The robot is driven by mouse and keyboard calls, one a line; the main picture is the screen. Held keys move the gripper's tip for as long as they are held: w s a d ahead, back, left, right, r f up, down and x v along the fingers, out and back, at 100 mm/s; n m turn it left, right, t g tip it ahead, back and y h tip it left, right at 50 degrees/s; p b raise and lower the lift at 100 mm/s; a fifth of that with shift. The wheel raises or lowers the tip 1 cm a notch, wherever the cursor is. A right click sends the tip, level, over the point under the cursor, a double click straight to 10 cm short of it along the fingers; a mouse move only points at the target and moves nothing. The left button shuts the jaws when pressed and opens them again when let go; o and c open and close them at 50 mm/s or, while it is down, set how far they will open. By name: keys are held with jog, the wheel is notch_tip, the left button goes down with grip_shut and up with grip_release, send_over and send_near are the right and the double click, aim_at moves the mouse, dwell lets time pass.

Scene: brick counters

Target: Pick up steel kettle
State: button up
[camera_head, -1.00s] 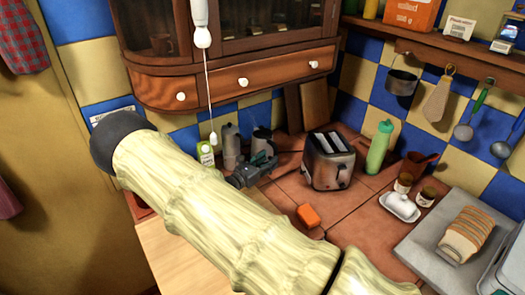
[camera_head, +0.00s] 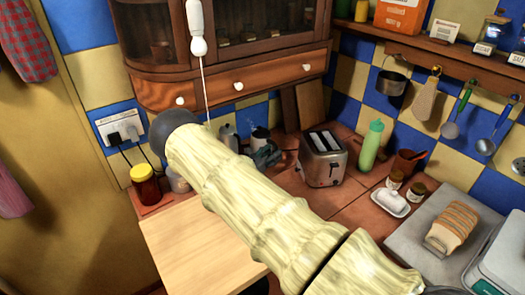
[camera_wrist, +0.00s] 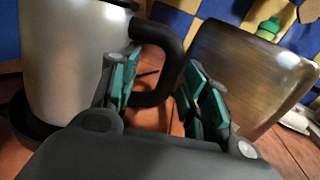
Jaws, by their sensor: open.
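The steel kettle (camera_wrist: 75,60) fills the left of the wrist view, upright, with a black base and a curved black handle (camera_wrist: 172,65). In the head view it (camera_head: 260,136) stands at the back of the counter, left of the toaster, partly hidden by my gripper (camera_head: 267,156). In the wrist view my gripper (camera_wrist: 160,95) is open. Its green-padded fingers stand on either side of the handle, with the left finger between handle and body. I cannot tell whether either finger touches it.
A steel toaster (camera_head: 323,160) stands close to the right of my gripper. Another steel vessel (camera_head: 229,137) is left of the kettle. A green bottle (camera_head: 371,145), a butter dish (camera_head: 392,203) and a bread board (camera_head: 412,232) are farther right. A lidded jar (camera_head: 145,186) stands left of my arm.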

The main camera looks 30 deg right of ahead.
jog(key=shift+w+f, duration=0.2)
jog(key=shift+c, duration=1.4)
jog(key=c, duration=0.3)
jog(key=shift+s+r, duration=0.3)
grip_shut()
jog(key=shift+w, duration=0.15)
jog(key=shift+r+b, duration=0.2)
jog(key=shift+b, duration=0.15)
